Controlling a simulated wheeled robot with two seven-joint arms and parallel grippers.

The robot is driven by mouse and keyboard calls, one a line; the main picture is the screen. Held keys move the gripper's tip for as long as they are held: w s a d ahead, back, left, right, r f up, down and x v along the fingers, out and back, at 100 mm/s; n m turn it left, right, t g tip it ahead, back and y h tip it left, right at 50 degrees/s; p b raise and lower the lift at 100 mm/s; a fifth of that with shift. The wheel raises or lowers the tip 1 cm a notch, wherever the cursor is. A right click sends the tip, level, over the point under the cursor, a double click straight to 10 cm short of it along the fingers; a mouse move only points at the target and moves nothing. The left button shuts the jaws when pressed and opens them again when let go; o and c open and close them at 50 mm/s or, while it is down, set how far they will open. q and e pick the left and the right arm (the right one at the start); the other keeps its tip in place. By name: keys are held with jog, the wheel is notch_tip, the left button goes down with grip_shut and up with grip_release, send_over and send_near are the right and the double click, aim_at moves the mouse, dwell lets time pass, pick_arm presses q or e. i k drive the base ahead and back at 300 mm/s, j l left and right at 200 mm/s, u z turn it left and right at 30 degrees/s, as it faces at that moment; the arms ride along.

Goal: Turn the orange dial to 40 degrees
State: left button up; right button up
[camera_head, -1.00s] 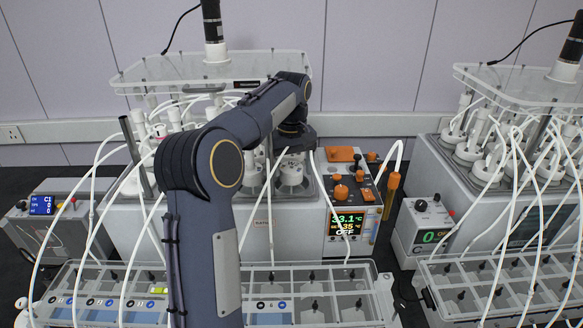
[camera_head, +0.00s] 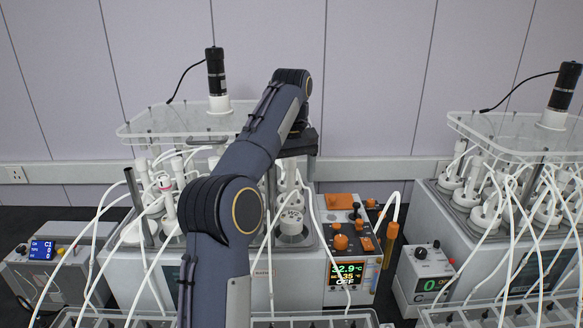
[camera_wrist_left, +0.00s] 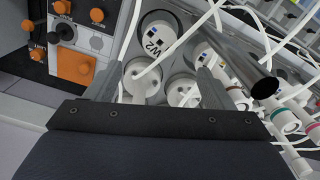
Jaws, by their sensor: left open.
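The orange dial (camera_head: 341,242) is a round knob on top of the control unit, above a lit display (camera_head: 348,272) reading 32.9 °C, a set value of about 35, and OFF. Several orange knobs show at the upper left of the left wrist view, and I cannot tell which is the dial. My left gripper (camera_head: 300,150) is behind and left of the dial, above the reactor bath, apart from the dial. In the left wrist view its two fingers (camera_wrist_left: 160,78) are spread, with white-capped bottles beyond them. My right gripper is not in view.
White-capped bottles (camera_head: 291,221) and loose white tubes surround my left arm. A clear raised plate (camera_head: 165,125) with a black cylinder (camera_head: 216,75) stands behind. An orange-brown tube holder (camera_head: 390,243) is right of the dial. A second control box (camera_head: 428,265) stands farther right.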

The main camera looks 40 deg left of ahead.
aim_at(340, 242)
jog(key=l, duration=1.1)
jog(key=k+l, duration=0.1)
jog(key=l, duration=1.05)
